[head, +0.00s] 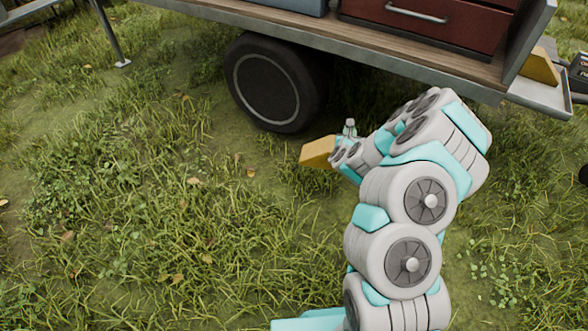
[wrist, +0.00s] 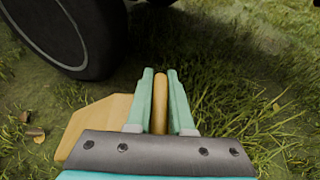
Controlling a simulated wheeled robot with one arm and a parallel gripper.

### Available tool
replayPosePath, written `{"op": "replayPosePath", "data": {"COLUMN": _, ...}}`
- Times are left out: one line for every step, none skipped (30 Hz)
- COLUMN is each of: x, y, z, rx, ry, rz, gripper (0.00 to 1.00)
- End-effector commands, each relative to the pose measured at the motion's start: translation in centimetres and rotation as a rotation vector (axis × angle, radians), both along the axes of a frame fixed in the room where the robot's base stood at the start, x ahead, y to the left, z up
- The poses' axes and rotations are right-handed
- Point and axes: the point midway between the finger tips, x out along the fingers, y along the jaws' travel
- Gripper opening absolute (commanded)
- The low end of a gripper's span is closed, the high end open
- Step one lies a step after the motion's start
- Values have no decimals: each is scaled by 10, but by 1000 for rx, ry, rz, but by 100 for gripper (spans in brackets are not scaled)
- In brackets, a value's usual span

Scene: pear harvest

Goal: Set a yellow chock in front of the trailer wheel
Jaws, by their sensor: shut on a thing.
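The trailer wheel (head: 270,85) is a dark tyre under the trailer bed in the head view. It also fills the upper left of the wrist view (wrist: 75,35). My gripper (wrist: 160,80) is shut on a yellow chock (wrist: 95,122), with a narrow upright part of it between the two green fingers. In the head view the held chock (head: 317,152) is just right of and below the tyre, apart from it in the picture. Whether it touches the grass cannot be told. A second yellow chock (head: 540,67) sits on the small shelf at the trailer's right end.
The trailer bed (head: 400,50) overhangs the wheel and carries a red drawer box (head: 430,22) and a blue box. A metal shelf (head: 540,97) sticks out at the right. A thin support leg (head: 110,35) stands left of the wheel. The grass in front is open.

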Motion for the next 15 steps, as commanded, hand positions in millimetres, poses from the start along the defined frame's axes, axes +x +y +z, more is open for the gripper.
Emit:
{"op": "replayPosePath", "data": {"x": 8, "y": -5, "z": -12, "rx": -7, "ry": -4, "rz": -25, "gripper": 0}}
{"op": "replayPosePath", "data": {"x": 11, "y": -8, "z": -18, "rx": -6, "ry": -4, "rz": -42, "gripper": 0}}
{"op": "replayPosePath", "data": {"x": 16, "y": -11, "z": -25, "rx": -5, "ry": -2, "rz": -63, "gripper": 0}}
{"op": "replayPosePath", "data": {"x": 20, "y": -13, "z": -29, "rx": -4, "ry": -2, "rz": -80, "gripper": 0}}
{"op": "replayPosePath", "data": {"x": 24, "y": -15, "z": -32, "rx": -5, "ry": -3, "rz": -95, "gripper": 0}}
{"op": "replayPosePath", "data": {"x": 30, "y": -16, "z": -36, "rx": -3, "ry": -5, "rz": -116, "gripper": 0}}
{"op": "replayPosePath", "data": {"x": 34, "y": -16, "z": -40, "rx": -2, "ry": -4, "rz": -132, "gripper": 0}}
{"op": "replayPosePath", "data": {"x": 38, "y": -16, "z": -42, "rx": -1, "ry": -5, "rz": -146, "gripper": 0}}
{"op": "replayPosePath", "data": {"x": 44, "y": -15, "z": -45, "rx": -4, "ry": -8, "rz": -164, "gripper": 0}}
{"op": "replayPosePath", "data": {"x": 47, "y": -15, "z": -47, "rx": -3, "ry": -8, "rz": -179, "gripper": 0}}
{"op": "replayPosePath", "data": {"x": 51, "y": -12, "z": -51, "rx": -1, "ry": -7, "rz": -191, "gripper": 0}}
{"op": "replayPosePath", "data": {"x": 55, "y": -9, "z": -55, "rx": -1, "ry": -6, "rz": -206, "gripper": 0}}
{"op": "replayPosePath", "data": {"x": 59, "y": -6, "z": -58, "rx": 0, "ry": -5, "rz": -217, "gripper": 0}}
{"op": "replayPosePath", "data": {"x": 64, "y": -2, "z": -60, "rx": 0, "ry": -6, "rz": -227, "gripper": 0}}
{"op": "replayPosePath", "data": {"x": 69, "y": 3, "z": -63, "rx": 1, "ry": -6, "rz": -242, "gripper": 0}}
